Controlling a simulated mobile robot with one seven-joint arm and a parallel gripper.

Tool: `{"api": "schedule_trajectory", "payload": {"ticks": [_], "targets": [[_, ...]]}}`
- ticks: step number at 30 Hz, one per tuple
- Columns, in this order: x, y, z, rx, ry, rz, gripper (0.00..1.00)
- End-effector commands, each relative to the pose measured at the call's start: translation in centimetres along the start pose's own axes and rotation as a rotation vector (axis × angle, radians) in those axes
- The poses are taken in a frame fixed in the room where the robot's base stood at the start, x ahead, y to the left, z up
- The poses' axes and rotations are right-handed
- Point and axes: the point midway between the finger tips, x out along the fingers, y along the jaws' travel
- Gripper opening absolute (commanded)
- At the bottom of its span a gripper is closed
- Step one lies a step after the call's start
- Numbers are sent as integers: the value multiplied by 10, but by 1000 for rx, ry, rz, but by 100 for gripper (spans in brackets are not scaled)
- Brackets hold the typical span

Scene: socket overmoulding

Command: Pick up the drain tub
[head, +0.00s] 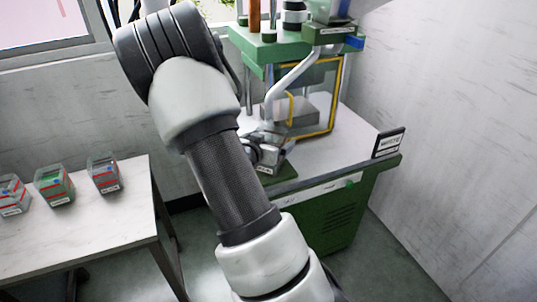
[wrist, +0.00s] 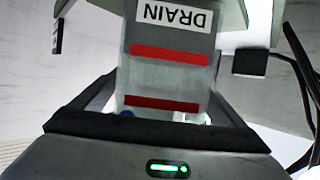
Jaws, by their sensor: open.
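In the wrist view the drain tub (wrist: 168,75) is a translucent tub with two red bands and a white label reading DRAIN, upside down in the picture. It stands between the two dark fingers of my gripper (wrist: 166,97), which are apart on either side of it. I cannot tell whether either finger touches it. A small blue spot shows at the tub's lower left. In the head view my arm hides much of the middle, and I cannot clearly make out the gripper or the drain tub there.
A green moulding press (head: 268,52) with a yellow-edged guard stands on a green-sided bench (head: 345,205). A small black-framed sign (head: 389,143) stands at its right end. At left, a white table (head: 95,235) holds three clear tubs with red bands, including a green-filled one (head: 54,186).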

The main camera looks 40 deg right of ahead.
Motion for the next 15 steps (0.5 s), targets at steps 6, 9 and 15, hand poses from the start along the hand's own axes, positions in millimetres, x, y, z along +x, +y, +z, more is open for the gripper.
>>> {"api": "schedule_trajectory", "payload": {"ticks": [6,9,15], "targets": [[20,0,0,-1,0,0,94],[20,-1,0,-1,0,-1,94],[20,-1,0,-1,0,-1,77]]}}
